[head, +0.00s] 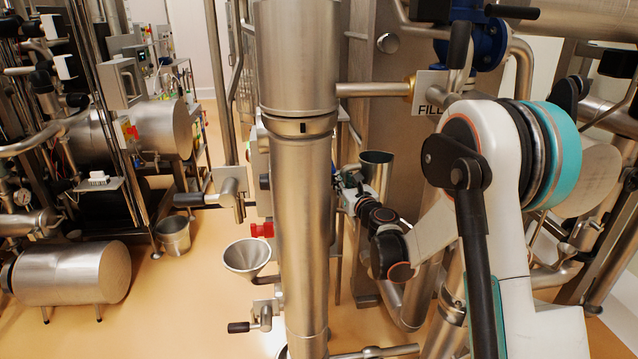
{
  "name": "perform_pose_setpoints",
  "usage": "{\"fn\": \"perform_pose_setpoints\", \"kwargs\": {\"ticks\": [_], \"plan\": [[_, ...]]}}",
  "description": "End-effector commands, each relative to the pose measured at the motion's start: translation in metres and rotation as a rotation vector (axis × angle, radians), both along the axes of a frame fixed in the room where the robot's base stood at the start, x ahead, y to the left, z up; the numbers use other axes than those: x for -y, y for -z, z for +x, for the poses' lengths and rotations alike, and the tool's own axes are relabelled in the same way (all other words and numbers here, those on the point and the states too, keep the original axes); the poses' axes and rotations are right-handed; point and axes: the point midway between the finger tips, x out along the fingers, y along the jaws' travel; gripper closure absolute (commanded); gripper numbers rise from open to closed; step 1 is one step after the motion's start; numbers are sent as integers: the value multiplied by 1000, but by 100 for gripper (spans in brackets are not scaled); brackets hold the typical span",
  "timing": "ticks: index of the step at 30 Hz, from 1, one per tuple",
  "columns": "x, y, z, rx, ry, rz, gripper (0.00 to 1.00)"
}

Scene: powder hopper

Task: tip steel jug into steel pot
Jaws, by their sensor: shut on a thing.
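A steel jug (377,168), an open-topped cup shape, stands upright in the head view, just right of the central steel column. My gripper (344,181) is beside its lower part and shut on it. The column and my wrist hide parts of the gripper and the jug's base. A bucket-shaped steel pot (173,236) stands on the floor to the left, well apart from the jug. A cone-shaped steel funnel (246,257) sits left of the column, nearer the jug. I cannot tell for certain which of these two vessels is the task's pot.
The thick vertical steel column (303,230) stands between the jug and both vessels in this view. A valve with a handle (229,196) juts out above the funnel, and another (258,317) below it. A horizontal steel tank (75,274) lies at the left.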

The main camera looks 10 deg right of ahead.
Motion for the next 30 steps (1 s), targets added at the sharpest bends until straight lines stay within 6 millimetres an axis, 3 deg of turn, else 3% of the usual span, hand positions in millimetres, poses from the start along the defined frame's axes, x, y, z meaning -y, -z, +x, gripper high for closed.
{"fn": "perform_pose_setpoints", "kwargs": {"ticks": [3, 12, 21, 30], "plan": [[0, 5, 37, 0, -68, -2, 100], [0, 11, 108, 0, -245, -3, 100], [9, 15, 149, 1, -404, -2, 100], [19, 16, 166, 1, -528, -3, 100]]}}
